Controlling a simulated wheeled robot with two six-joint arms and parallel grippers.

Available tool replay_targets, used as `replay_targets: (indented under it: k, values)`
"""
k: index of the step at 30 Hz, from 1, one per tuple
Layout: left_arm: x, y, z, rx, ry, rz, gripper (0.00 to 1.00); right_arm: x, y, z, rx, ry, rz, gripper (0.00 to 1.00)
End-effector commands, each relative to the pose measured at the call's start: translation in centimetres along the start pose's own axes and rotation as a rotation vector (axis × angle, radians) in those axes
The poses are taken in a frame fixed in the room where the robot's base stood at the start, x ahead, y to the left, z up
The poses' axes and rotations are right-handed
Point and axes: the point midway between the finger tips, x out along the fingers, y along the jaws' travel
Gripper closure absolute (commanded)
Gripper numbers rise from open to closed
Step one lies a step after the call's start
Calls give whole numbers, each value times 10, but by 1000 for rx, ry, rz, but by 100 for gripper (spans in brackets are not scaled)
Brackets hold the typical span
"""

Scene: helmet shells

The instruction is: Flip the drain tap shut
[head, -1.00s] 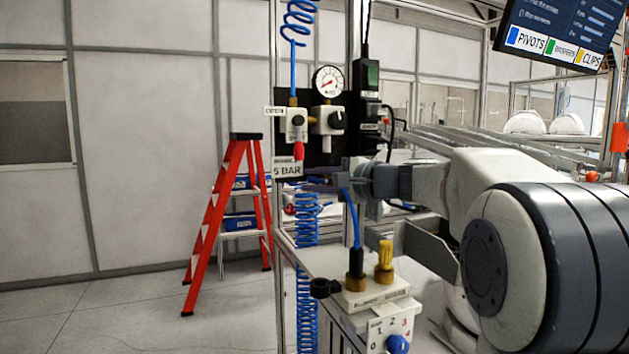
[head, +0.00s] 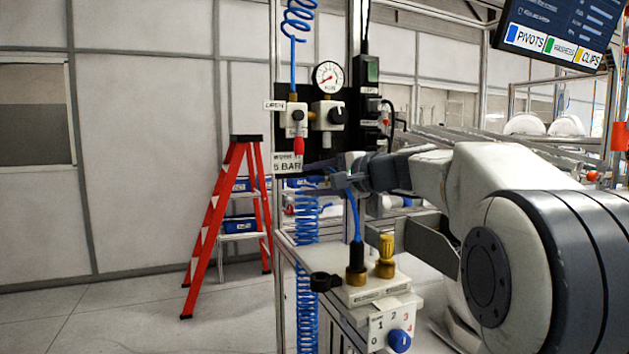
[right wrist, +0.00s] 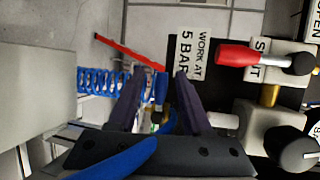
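The tap with a red lever (head: 298,145) is on the black panel, with an OPEN label (head: 275,105) beside its body. Its lever hangs straight down in the head view. In the right wrist view the red lever (right wrist: 240,55) points left, and a SHUT label (right wrist: 262,72) is beside the valve body. My right gripper (head: 322,179) is open and empty, below and to the right of the lever, apart from it. In the right wrist view its two dark fingers (right wrist: 160,88) are spread, with the lever above and right of them. My left gripper is not in view.
A "5 BAR" plate (head: 287,167) is beneath the lever. A pressure gauge (head: 328,77) and black knob (head: 337,116) are to the right. A blue coiled hose (head: 306,225) hangs close to my gripper. A valve box with a blue knob (head: 399,341) is below.

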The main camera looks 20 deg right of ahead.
Motion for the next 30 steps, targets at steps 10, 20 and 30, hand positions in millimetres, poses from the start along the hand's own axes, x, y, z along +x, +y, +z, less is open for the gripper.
replay_targets:
  k: [10,20,30]
  values:
    - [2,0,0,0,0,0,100,-8,0,0,0,1,-2,51]
    - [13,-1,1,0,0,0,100,-71,1,-2,0,6,-3,51]
    - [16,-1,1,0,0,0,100,-105,0,0,1,0,-1,51]
